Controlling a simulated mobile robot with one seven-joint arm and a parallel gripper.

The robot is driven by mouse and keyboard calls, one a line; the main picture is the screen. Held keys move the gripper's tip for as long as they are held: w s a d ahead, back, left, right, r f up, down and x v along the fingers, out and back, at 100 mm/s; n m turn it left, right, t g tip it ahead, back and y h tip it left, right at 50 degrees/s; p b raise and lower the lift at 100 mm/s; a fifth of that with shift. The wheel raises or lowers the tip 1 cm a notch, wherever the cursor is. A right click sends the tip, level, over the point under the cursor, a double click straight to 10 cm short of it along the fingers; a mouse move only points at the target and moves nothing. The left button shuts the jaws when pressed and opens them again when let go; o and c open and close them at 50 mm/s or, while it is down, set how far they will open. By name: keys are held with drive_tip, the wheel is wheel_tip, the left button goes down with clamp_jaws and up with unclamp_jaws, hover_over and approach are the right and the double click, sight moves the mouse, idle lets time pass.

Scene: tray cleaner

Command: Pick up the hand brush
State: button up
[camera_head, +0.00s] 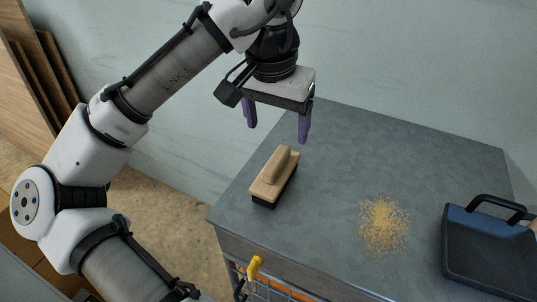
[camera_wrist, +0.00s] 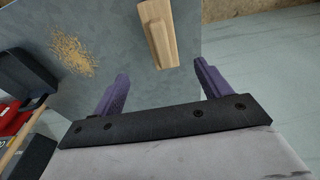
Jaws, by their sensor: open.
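The hand brush (camera_head: 275,177) has a light wooden body with a raised grip and dark bristles underneath. It lies bristles down near the left edge of the grey tabletop. My gripper (camera_head: 276,132) is above the brush and apart from it, with its two purple fingers spread and nothing between them. In the wrist view the hand brush (camera_wrist: 158,33) shows at the top, beyond the fingertips and nearer the right finger. My gripper (camera_wrist: 163,72) is open there too. The bristles are hidden in the wrist view.
The grey table (camera_head: 320,140) has a pile of yellowish crumbs (camera_head: 384,224) right of the brush. A dark dustpan-like tray with a black handle (camera_head: 487,247) stands at the right edge. A yellow-tipped item (camera_head: 254,267) is at the table's front side. A pale wall stands behind.

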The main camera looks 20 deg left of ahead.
sight(276, 160)
drive_tip(key=shift+s+a+f, duration=0.1)
drive_tip(key=shift+a+f, duration=0.05)
drive_tip(key=shift+a, duration=0.1)
drive_tip(key=f, duration=0.5)
drive_tip(key=w+f, duration=0.1)
drive_tip(key=f, duration=0.2)
drive_tip(key=shift+d+p, duration=0.1)
drive_tip(key=shift+p, duration=0.25)
drive_tip(key=shift+w+f+p, duration=0.25)
drive_tip(key=shift+f+p, duration=0.15)
drive_tip(key=shift+f, duration=0.95)
drive_tip(key=shift+w+f+p, duration=0.2)
drive_tip(key=shift+f+p, duration=0.15)
drive_tip(key=shift+f, duration=1)
drive_tip(key=shift+c, duration=0.5)
drive_tip(key=c, duration=1.1)
drive_tip(key=shift+o, duration=0.2)
drive_tip(key=shift+r, duration=0.15)
wheel_tip(276, 160, up, 20)
drive_tip(key=b, duration=0.1)
drive_tip(key=shift+b, duration=0.35)
